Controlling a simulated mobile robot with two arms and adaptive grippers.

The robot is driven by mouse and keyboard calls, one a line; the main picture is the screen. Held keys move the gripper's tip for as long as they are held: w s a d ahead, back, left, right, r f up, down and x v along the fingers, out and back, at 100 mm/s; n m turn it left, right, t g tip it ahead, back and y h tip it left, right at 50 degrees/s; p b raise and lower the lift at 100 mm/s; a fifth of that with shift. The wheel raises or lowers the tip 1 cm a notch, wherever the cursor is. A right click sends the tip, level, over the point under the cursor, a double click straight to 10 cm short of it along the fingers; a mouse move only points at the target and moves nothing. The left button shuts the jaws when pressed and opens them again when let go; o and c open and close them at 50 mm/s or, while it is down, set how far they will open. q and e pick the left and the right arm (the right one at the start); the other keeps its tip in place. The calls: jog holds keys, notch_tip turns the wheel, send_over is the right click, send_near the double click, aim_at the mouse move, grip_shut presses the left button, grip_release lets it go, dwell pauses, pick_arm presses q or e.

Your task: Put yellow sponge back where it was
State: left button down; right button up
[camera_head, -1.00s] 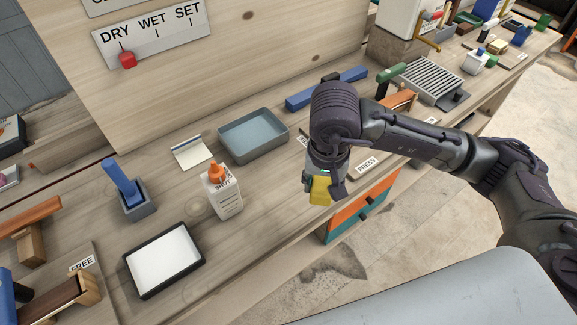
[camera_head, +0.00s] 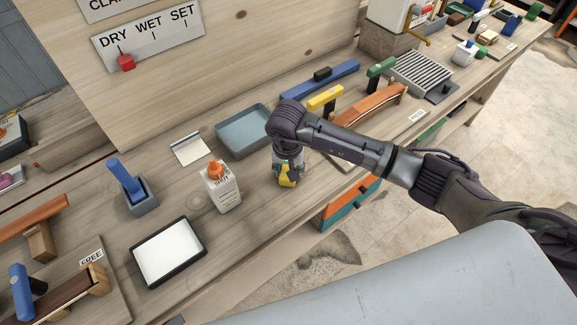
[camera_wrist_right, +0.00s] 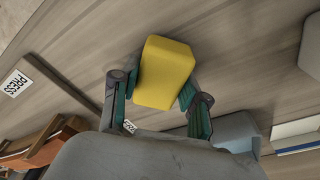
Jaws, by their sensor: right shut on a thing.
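The yellow sponge (camera_head: 291,177) is between the fingers of my right gripper (camera_head: 287,181), which is shut on it. It is low over the workbench, right of the glue bottle and in front of the blue-grey tray. I cannot tell whether it touches the bench. In the right wrist view the sponge (camera_wrist_right: 166,72) is a plain yellow block between the two fingers, with wood grain behind it. My left gripper is not in view.
The white glue bottle (camera_head: 222,190) with an orange cap stands close to the left. The blue-grey tray (camera_head: 229,150) lies behind. A black-rimmed white tray (camera_head: 168,252) is at front left. An orange curved piece (camera_head: 372,105) lies right, behind my arm.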

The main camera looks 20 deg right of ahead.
jog(key=shift+f, duration=0.2)
jog(key=o, duration=1.1)
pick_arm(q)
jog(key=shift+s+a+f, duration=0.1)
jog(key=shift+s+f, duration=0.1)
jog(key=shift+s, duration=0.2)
pick_arm(e)
jog(key=shift+r, duration=0.1)
jog(key=shift+r, duration=0.5)
pick_arm(q)
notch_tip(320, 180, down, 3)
jog(key=b, duration=0.3)
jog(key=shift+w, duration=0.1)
pick_arm(e)
notch_tip(320, 180, up, 11)
jog(key=s, duration=0.1)
jog(key=shift+s+a, duration=0.15)
jog(key=shift+a, duration=0.2)
